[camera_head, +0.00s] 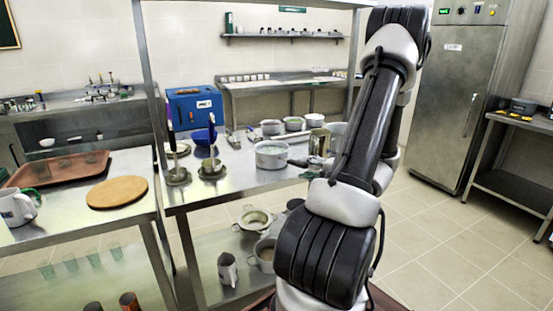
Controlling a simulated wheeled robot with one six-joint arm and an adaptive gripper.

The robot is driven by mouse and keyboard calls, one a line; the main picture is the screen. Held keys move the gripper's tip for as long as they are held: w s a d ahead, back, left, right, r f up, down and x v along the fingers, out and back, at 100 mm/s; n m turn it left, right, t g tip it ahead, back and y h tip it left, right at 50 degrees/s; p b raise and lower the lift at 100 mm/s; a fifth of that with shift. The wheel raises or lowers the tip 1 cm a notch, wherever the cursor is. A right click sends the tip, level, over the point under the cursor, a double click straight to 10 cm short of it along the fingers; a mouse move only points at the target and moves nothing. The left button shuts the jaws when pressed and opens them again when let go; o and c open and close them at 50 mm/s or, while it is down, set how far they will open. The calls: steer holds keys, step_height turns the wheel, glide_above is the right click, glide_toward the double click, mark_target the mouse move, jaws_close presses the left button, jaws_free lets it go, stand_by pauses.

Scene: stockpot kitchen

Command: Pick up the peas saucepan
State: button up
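A steel saucepan (271,155) with pale green contents, seemingly the peas saucepan, stands upright on the middle steel table (235,180). A dark shape (299,162) reaches from its right side toward my arm. I cannot tell whether this is the pan's handle or part of my gripper. My arm rises at the right of the table and folds back down behind its own upper link. That link hides most of the wrist, and my fingers cannot be made out.
Behind the saucepan stand a smaller pan with green contents (294,124), other pots and a metal can (319,142). A blue bowl (199,137) and upright utensils are left of it. A blue box (195,107) stands farther back. Floor at right is clear.

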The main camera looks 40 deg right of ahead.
mark_target(288, 162)
steer(key=shift+d, duration=0.3)
steer(key=x, duration=0.7)
steer(key=shift+w+d, duration=0.2)
steer(key=shift+w, duration=0.15)
jaws_close()
steer(key=shift+r, duration=0.1)
